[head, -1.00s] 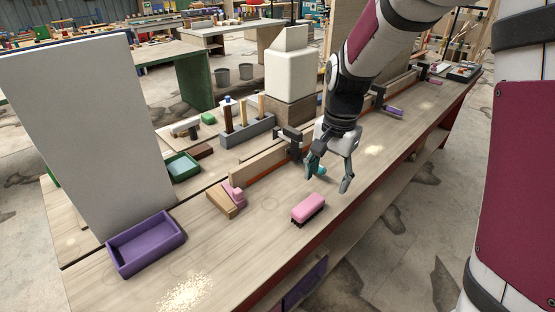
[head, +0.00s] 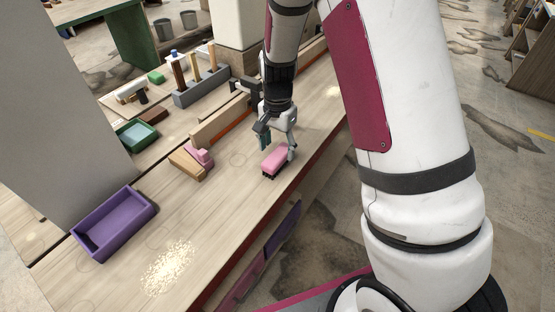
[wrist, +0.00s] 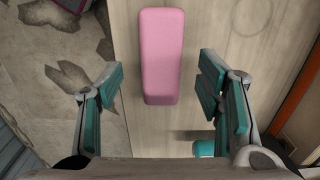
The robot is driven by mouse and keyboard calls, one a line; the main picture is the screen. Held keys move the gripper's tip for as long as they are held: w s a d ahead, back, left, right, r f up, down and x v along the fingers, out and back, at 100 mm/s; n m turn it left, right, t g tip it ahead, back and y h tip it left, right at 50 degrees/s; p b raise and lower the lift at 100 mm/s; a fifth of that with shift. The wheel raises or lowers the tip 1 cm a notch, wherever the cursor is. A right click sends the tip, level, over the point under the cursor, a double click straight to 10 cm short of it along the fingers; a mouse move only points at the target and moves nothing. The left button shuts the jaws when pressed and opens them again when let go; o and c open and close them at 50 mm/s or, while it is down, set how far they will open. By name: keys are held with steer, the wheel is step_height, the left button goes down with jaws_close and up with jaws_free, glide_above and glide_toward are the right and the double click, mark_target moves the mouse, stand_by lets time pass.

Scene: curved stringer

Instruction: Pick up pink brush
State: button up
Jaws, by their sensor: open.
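The pink brush (head: 275,160) lies on the workbench near its front edge, pink block up and dark bristles down. In the wrist view the brush (wrist: 162,55) shows as a long pink block, upper middle, between the lines of the two fingers. My gripper (head: 277,145) is open and points down right at the brush, its fingers apart with teal pads. In the wrist view my gripper (wrist: 160,95) has one finger on each side, with gaps to the brush. Whether the fingertips are down at brush height I cannot tell.
A purple tray (head: 114,224) and wood shavings (head: 168,268) are at the left. A wooden block with a pink piece (head: 192,160) lies left of the brush. A wooden rail (head: 221,121) stands behind. A teal cylinder (wrist: 204,149) shows near the right finger.

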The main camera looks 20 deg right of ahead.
mark_target(278, 154)
step_height(278, 154, down, 5)
steer(key=shift+w+r, duration=0.1)
steer(key=shift+w, duration=0.05)
steer(key=shift+c, duration=0.2)
steer(key=c, duration=1.3)
